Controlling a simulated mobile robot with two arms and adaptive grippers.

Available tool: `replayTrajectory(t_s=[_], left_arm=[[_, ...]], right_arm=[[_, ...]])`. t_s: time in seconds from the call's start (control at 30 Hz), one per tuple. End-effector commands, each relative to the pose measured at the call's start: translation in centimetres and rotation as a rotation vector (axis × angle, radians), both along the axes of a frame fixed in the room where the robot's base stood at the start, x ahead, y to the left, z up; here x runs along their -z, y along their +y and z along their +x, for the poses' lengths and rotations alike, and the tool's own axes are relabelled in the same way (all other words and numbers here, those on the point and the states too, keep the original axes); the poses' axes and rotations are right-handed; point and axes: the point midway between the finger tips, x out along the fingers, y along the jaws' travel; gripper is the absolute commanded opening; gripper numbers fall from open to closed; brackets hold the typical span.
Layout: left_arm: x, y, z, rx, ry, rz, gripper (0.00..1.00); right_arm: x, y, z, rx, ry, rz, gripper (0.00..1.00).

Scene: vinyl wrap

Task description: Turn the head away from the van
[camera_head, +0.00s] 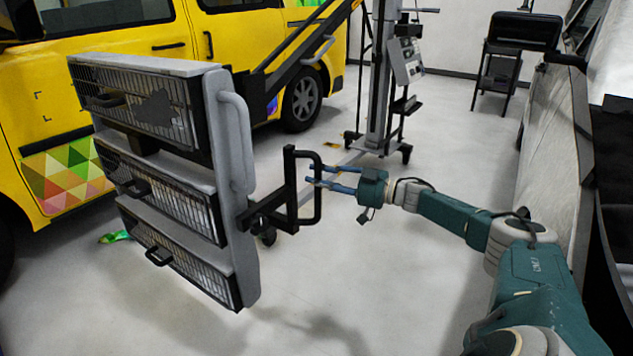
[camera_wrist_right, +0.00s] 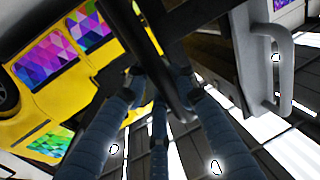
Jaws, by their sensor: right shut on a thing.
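The lamp head (camera_head: 250,180) is a grey frame with three stacked grille panels, tilted, in the left half of the head view. Its grilles face left and toward me, along the side of the yellow van (camera_head: 110,45). A black handle (camera_head: 290,165) sticks out from the right side of the head. My right gripper (camera_head: 313,180) is shut on this handle, with blue fingers. In the right wrist view the fingers (camera_wrist_right: 158,98) close around a dark bar (camera_wrist_right: 168,65). My left gripper is in neither view.
A wheeled stand (camera_head: 380,90) with a control box (camera_head: 407,60) stands behind, joined to the head by a dark boom (camera_head: 300,50). A black cart (camera_head: 505,60) is at the back right. Pale floor (camera_head: 400,270) is open in front of the stand. A green item (camera_head: 115,237) lies near the van.

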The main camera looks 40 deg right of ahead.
Motion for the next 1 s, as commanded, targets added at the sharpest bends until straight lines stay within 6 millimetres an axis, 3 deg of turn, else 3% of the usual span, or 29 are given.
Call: replayTrajectory(t_s=[0.03,0.37,0.4,0.5,0.8,1.0], left_arm=[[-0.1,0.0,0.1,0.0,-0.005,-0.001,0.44],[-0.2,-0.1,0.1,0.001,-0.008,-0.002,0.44],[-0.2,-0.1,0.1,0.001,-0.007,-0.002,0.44],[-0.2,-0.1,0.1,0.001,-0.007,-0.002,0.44],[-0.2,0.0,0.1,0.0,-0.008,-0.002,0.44],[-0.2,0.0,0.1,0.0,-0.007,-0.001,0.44]], right_arm=[[-0.8,-0.2,0.2,0.006,-0.014,0.006,0.0],[-0.8,-0.1,0.3,0.005,-0.013,0.008,0.0],[-0.8,-0.1,0.3,0.005,-0.014,0.008,0.29],[-0.7,-0.1,0.2,0.004,-0.011,0.007,0.44],[-0.5,-0.1,0.1,0.001,-0.005,0.003,0.44],[-3.1,0.0,0.1,-0.001,-0.006,-0.001,0.44]])
